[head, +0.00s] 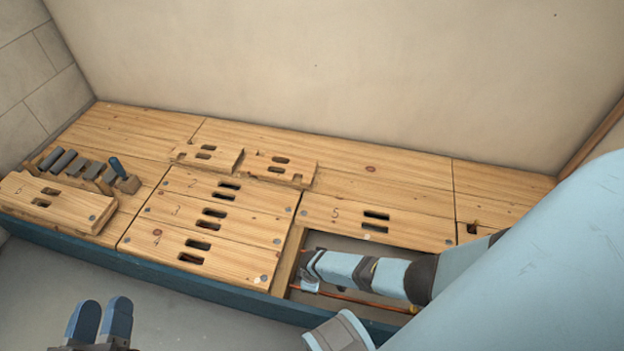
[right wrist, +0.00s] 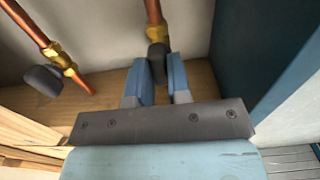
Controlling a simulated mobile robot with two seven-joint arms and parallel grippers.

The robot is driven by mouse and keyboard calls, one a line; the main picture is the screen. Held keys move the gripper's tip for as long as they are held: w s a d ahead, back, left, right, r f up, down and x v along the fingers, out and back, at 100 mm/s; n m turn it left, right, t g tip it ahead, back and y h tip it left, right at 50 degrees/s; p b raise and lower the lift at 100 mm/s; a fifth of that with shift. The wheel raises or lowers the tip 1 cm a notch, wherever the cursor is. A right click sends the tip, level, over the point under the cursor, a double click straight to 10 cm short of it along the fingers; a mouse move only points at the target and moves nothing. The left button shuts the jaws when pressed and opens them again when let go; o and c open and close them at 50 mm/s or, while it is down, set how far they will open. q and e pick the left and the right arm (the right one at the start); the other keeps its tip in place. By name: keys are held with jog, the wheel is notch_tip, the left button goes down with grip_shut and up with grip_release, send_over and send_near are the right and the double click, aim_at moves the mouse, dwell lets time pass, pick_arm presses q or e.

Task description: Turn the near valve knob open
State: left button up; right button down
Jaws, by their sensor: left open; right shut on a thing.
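In the right wrist view, the near valve has a brass body (right wrist: 157,33) on a copper pipe (right wrist: 153,9) and a dark grey knob (right wrist: 156,52). My right gripper (right wrist: 160,66) is shut on this knob, with one blue finger on each side. In the head view my right arm reaches into the open floor bay, and its fingertips and the knob are hidden there. My left gripper (head: 101,320) is open and empty at the lower left, in front of the bench. How far the knob is turned cannot be told.
A second valve with a dark knob (right wrist: 42,80) sits to the left on another copper pipe. A teal wall (right wrist: 262,65) stands close on the right. In the head view, numbered wooden panels such as panel 5 (head: 335,216) surround the bay. A tool rack (head: 75,165) stands at left.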

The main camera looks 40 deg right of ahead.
jog(key=shift+s, duration=0.1)
jog(key=c, duration=1.1)
grip_release()
jog(key=shift+o, duration=0.2)
